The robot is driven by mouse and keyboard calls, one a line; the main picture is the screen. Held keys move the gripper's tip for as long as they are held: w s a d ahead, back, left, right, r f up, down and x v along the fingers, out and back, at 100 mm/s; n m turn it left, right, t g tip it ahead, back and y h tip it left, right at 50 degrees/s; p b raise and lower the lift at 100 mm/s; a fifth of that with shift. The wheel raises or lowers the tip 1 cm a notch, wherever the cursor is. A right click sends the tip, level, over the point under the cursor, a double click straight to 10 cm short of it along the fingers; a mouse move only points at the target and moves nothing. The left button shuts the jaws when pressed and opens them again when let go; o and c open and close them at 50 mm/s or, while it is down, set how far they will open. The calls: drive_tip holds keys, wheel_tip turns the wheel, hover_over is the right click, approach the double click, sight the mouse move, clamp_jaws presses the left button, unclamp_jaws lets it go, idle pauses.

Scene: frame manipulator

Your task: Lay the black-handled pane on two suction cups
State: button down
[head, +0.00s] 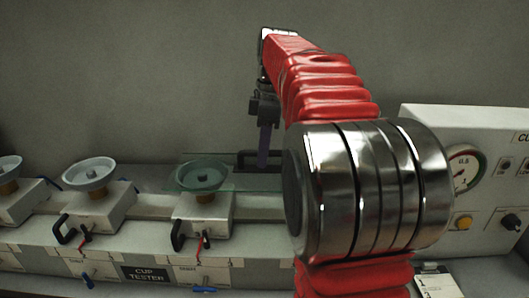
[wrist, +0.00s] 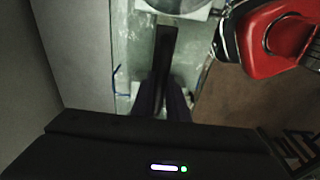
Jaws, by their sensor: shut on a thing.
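My gripper (head: 264,158) points down behind my red arm, with its purple fingers shut on the black handle (head: 246,155) of a clear pane (head: 232,174). In the wrist view the fingers (wrist: 162,103) close on the handle (wrist: 164,45), and the greenish pane (wrist: 138,60) shows beneath it. The pane's left part overlaps a grey suction cup (head: 203,173); I cannot tell if they touch. A second cup (head: 88,173) stands to the left, and a third (head: 8,166) at the left edge. My arm hides the pane's right part.
The cups stand on blocks along a bench labelled CUP TESTER (head: 146,274), with black levers (head: 66,228) and blue-handled valves in front. A panel with a gauge (head: 463,170) and knobs stands at the right. A grey wall is behind.

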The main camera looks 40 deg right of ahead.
drive_tip(key=c, duration=1.6)
unclamp_jaws()
drive_tip(key=shift+c, duration=0.2)
wheel_tip(320, 180, up, 14)
drive_tip(key=s+d, duration=0.1)
drive_tip(key=shift+d+f, duration=0.15)
drive_tip(key=shift+f, duration=0.05)
